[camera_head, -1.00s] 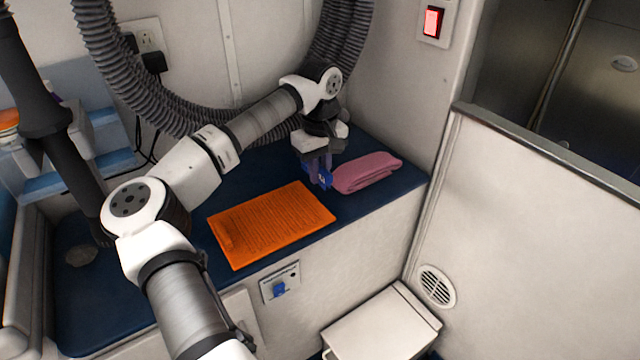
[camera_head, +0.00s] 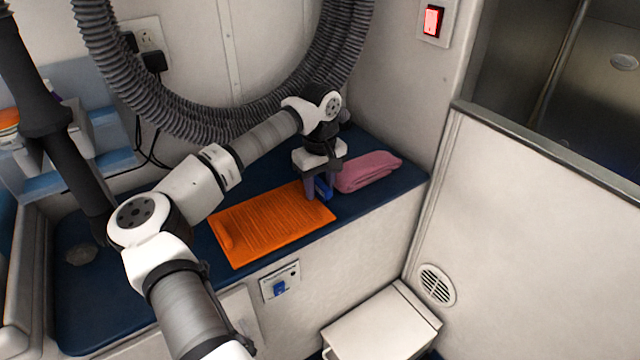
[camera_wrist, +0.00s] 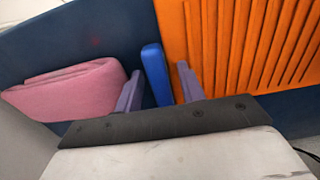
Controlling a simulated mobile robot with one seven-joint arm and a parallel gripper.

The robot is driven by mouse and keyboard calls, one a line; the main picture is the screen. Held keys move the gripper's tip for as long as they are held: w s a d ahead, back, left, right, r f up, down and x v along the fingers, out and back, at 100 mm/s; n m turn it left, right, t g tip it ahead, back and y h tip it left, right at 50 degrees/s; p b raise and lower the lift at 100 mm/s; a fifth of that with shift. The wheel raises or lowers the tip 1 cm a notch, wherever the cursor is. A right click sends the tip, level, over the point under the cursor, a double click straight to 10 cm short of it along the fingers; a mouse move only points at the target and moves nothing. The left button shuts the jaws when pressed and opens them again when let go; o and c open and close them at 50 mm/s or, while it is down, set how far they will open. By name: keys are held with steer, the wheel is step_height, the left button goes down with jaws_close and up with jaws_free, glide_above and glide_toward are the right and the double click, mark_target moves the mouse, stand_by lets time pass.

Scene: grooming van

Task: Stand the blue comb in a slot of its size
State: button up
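The blue comb (camera_head: 324,190) is at the right end of the orange ridged board (camera_head: 268,228). In the wrist view the comb (camera_wrist: 156,75) shows as a narrow blue bar beside the board's edge (camera_wrist: 178,40). My gripper (camera_head: 320,186) points down over it. In the wrist view the two purple-grey fingers of my gripper (camera_wrist: 160,82) stand on either side of the comb, with a visible gap on the right. The fingers look open around it. The comb's near end is hidden behind my gripper's body. I cannot tell whether the comb stands in a slot.
A folded pink towel (camera_head: 368,171) lies close to the right of my gripper on the dark blue counter (camera_head: 392,192). A grey ribbed hose (camera_head: 190,122) hangs behind the arm. The wall and partition (camera_head: 530,220) bound the counter on the right. A white box (camera_head: 382,325) stands below.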

steer(key=shift+r, duration=0.1)
step_height(320, 180, up, 11)
steer(key=shift+o, duration=0.5)
steer(key=shift+r, duration=0.35)
steer(key=t+y+b, duration=0.2)
steer(key=t+b, duration=0.2)
steer(key=b, duration=0.5)
glide_above(316, 178)
steer(key=s+d, duration=0.1)
steer(key=s, duration=0.1)
steer(key=f, duration=0.4)
steer(key=shift+d+f, duration=0.2)
steer(key=shift+f, duration=0.2)
steer(key=x, duration=0.5)
steer(key=shift+w+a+r, duration=0.1)
steer(key=shift+w+a, duration=0.05)
steer(key=shift+a, duration=0.1)
steer(key=shift+w+a+f, duration=0.1)
steer(key=shift+f, duration=0.2)
steer(key=shift+f, duration=0.25)
